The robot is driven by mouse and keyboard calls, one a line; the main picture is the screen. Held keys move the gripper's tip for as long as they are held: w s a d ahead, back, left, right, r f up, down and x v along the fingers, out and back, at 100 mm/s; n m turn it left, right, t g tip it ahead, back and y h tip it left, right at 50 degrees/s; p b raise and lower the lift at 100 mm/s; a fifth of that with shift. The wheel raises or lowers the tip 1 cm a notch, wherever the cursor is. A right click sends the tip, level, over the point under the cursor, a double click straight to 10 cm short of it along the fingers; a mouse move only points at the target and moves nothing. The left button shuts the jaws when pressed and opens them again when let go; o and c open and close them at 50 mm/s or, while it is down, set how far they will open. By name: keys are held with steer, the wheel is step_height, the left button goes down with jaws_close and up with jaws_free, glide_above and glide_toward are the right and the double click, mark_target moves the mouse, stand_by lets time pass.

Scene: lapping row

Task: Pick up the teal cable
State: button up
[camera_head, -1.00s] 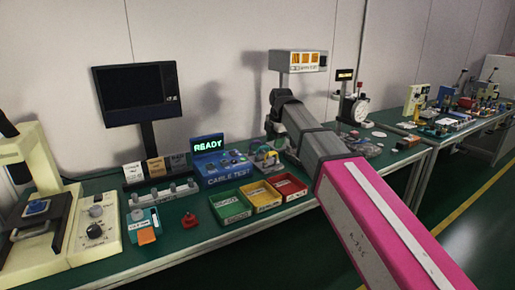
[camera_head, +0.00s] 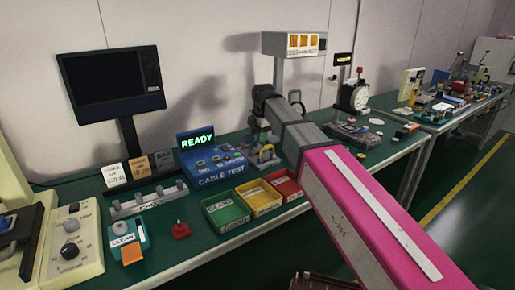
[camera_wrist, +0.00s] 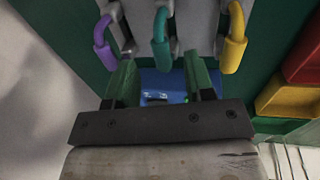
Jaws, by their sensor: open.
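The teal cable (camera_wrist: 161,42) hangs as a hooked loop from a grey rack in the wrist view, between a purple cable (camera_wrist: 102,42) and a yellow cable (camera_wrist: 235,40). My gripper (camera_wrist: 160,70) is open and empty. In the wrist picture its two fingers lie on either side of the teal cable's lower end; I cannot tell whether the cable is at fingertip depth. In the head view my gripper (camera_head: 258,128) is over the bench beside the cable test box; the yellow cable (camera_head: 266,153) shows there, and the teal cable is not clearly seen.
The blue cable test box (camera_head: 212,160) reading READY stands left of my gripper. Green (camera_head: 226,223), yellow (camera_head: 270,208) and red bins (camera_head: 300,195) sit in front. A dial gauge (camera_head: 355,96) is to the right.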

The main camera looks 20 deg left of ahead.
steer(key=shift+w+a+f, duration=0.1)
steer(key=shift+a+f, duration=0.1)
steer(key=shift+f, duration=1.15)
steer(key=shift+a+f, duration=0.2)
steer(key=shift+f, duration=1.15)
steer(key=shift+r, duration=0.1)
steer(key=c, duration=0.9)
